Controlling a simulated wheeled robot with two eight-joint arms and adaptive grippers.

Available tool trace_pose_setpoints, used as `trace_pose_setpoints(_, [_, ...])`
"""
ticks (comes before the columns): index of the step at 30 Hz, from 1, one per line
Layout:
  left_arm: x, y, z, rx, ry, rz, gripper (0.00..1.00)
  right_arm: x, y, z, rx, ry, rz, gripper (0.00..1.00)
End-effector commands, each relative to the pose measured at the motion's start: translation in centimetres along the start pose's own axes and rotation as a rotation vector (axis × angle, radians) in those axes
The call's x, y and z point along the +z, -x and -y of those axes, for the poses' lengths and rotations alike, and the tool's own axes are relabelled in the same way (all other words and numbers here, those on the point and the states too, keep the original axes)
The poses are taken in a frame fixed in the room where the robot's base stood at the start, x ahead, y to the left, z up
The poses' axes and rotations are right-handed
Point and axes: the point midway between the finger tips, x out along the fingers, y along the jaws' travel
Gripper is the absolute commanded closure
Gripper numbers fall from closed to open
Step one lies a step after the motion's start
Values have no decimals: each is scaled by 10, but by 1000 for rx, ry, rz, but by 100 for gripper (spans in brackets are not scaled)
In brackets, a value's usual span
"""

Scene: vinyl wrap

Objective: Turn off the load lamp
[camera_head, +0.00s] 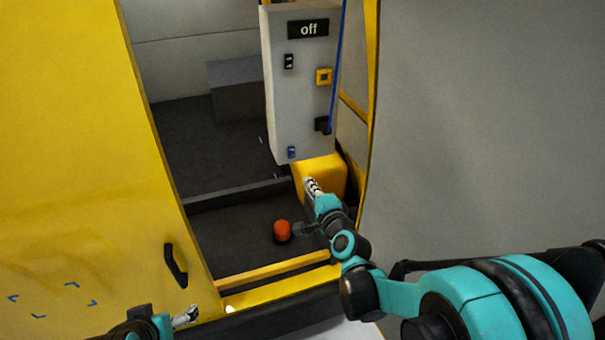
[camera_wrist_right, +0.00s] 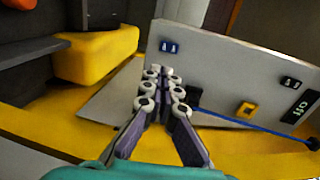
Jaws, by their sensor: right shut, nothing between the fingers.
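A grey panel (camera_head: 301,100) carries a black display (camera_head: 308,29) that reads "off". Below it are a small black switch (camera_head: 289,61), a yellow square fitting (camera_head: 324,77), and a small blue switch (camera_head: 291,152) near the bottom. An orange lamp-like object (camera_head: 282,230) stands on the dark floor below the panel. My right gripper (camera_head: 312,186) is shut and empty, in front of the yellow block below the panel. In the right wrist view, its fingertips (camera_wrist_right: 163,74) appear just below the blue switch (camera_wrist_right: 170,46); contact is unclear. My left gripper (camera_head: 187,316) shows at the bottom left.
A blue cable (camera_head: 338,55) runs down to a black socket (camera_head: 322,124) on the panel. A yellow block (camera_head: 325,176) sits below the panel. A yellow door (camera_head: 70,130) with a black handle (camera_head: 175,265) flanks the opening at left; a grey wall (camera_head: 480,120) fills the right.

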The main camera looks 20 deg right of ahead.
Motion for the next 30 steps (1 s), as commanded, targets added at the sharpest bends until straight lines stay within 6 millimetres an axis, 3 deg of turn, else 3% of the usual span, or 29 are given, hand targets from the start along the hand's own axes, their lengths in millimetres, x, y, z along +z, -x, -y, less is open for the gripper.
trace_pose_setpoints(12, [9, -12, 0, 0, 0, 0, 12, 0, -85, -2, 0, 3, 1, 100])
trace_pose_setpoints(18, [12, -17, 0, 0, 0, 0, 12, 0, -117, -1, 0, 3, 1, 100])
trace_pose_setpoints(24, [13, -18, 0, 0, 0, 0, 12, 0, -130, 0, 0, 2, 0, 100])
trace_pose_setpoints(30, [13, -18, 0, 0, 0, 0, 12, 0, -132, 0, 0, 2, 0, 100])
